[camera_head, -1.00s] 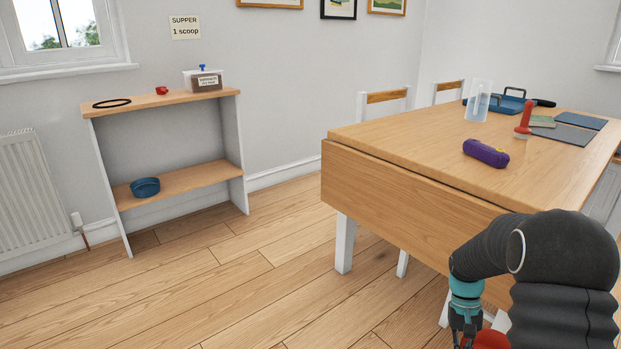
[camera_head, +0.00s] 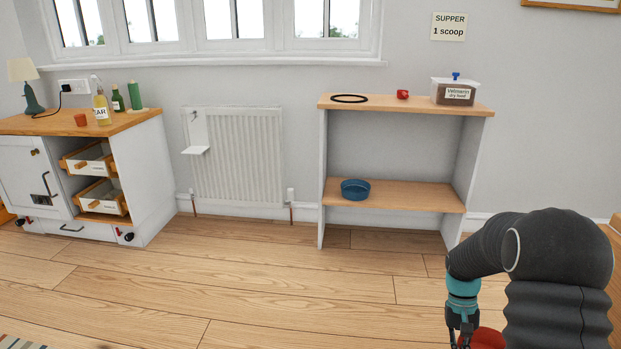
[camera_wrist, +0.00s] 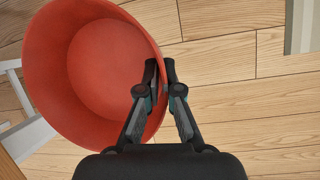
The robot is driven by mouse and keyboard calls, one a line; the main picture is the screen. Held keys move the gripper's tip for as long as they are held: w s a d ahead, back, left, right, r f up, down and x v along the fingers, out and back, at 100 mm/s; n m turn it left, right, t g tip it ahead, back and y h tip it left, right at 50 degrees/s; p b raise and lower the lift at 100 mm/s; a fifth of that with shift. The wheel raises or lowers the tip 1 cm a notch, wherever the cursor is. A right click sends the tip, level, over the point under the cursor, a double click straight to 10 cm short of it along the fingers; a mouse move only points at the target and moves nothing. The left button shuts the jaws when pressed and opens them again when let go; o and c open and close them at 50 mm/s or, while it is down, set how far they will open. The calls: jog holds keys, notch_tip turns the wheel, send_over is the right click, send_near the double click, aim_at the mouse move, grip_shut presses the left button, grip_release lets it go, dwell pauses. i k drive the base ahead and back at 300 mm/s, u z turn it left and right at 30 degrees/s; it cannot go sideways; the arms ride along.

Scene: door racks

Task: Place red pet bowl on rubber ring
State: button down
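The red pet bowl (camera_wrist: 110,70) fills the left of the wrist view, its inside facing the camera. My gripper (camera_wrist: 161,72) is shut on its right-hand wall, with one finger inside and one outside. In the head view a sliver of the red bowl (camera_head: 488,338) shows at the bottom edge by my gripper (camera_head: 464,338). The black rubber ring (camera_head: 349,99) lies flat on the left part of the shelf unit's top board, and nothing stands on it.
The shelf unit (camera_head: 406,104) stands against the wall. A small red item (camera_head: 402,94) and a food box (camera_head: 455,92) share its top. A blue bowl (camera_head: 355,189) sits on the lower shelf. A cabinet (camera_head: 145,170) stands left, past the radiator (camera_head: 235,155). Open floor lies in front.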

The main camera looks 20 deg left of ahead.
aim_at(348, 100)
jog(key=u, duration=0.3)
jog(key=i, duration=1.5)
jog(key=u, duration=0.15)
